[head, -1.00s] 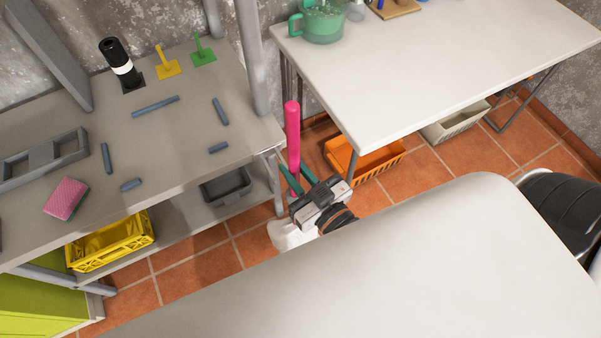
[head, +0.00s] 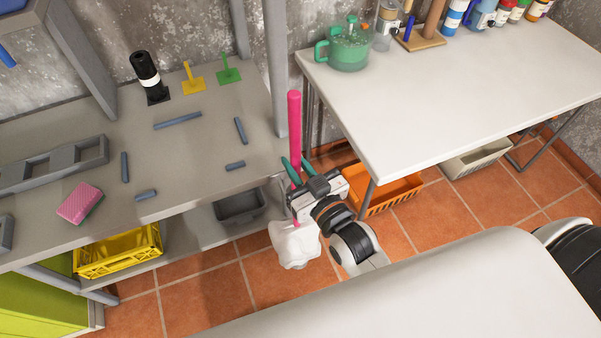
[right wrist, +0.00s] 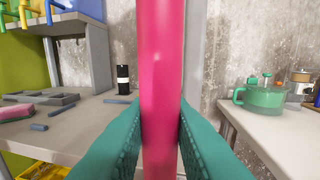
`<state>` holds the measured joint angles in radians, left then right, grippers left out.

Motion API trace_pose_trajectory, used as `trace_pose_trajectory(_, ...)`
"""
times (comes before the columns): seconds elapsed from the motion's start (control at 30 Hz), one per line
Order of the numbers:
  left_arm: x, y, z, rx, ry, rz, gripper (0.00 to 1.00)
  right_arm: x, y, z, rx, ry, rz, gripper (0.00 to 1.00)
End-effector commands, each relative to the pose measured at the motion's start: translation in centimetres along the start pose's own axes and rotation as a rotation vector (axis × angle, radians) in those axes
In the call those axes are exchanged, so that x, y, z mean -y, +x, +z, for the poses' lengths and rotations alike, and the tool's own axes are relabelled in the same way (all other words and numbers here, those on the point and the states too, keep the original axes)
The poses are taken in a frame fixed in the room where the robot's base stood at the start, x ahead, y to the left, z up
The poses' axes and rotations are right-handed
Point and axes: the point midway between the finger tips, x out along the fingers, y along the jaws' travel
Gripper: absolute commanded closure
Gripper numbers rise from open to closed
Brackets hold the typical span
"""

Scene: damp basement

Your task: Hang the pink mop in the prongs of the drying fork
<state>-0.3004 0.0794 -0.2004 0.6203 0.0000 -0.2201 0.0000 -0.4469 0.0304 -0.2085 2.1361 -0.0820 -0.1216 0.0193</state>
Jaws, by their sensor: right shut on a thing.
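The pink mop has a straight pink handle (head: 294,125) and a white head (head: 293,245). It is upright, head down, in the gap between the grey bench and the white table. My right gripper (head: 297,170) is shut on the handle above the head. In the right wrist view the handle (right wrist: 161,80) runs upright between the teal fingers (right wrist: 161,125). Yellow and blue bars (right wrist: 28,10) hang or stick out at the upper left shelf, cut off by the frame; I cannot tell whether they are the drying fork's prongs. My left gripper is not in view.
The grey bench (head: 85,165) holds a black bottle (head: 147,72), a pink sponge (head: 79,203) and grey bars. The white table (head: 440,90) carries a green pot (head: 346,50). A grey post (head: 276,70) stands close behind the mop. An orange crate (head: 390,195) sits beneath the table.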

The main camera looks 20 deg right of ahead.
Motion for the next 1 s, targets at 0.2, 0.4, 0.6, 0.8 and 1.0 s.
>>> trace_pose_trajectory(0.2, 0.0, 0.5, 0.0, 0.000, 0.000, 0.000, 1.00, 0.3, 1.8, 0.1, 0.006, 0.000, 0.000, 1.00)
trace_pose_trajectory(0.4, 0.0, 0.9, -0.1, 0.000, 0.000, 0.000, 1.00, 0.4, 2.4, -0.6, 0.003, 0.001, 0.000, 1.00)
trace_pose_trajectory(0.6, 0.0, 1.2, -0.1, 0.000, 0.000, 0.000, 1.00, 0.4, 2.4, -1.2, 0.004, 0.000, 0.000, 1.00)
trace_pose_trajectory(0.8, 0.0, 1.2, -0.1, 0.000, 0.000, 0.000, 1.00, 0.4, 2.4, -1.3, 0.004, 0.000, 0.000, 1.00)
trace_pose_trajectory(1.0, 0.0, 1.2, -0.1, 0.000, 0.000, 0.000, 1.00, 0.4, 2.4, -1.3, 0.004, 0.000, 0.000, 1.00)
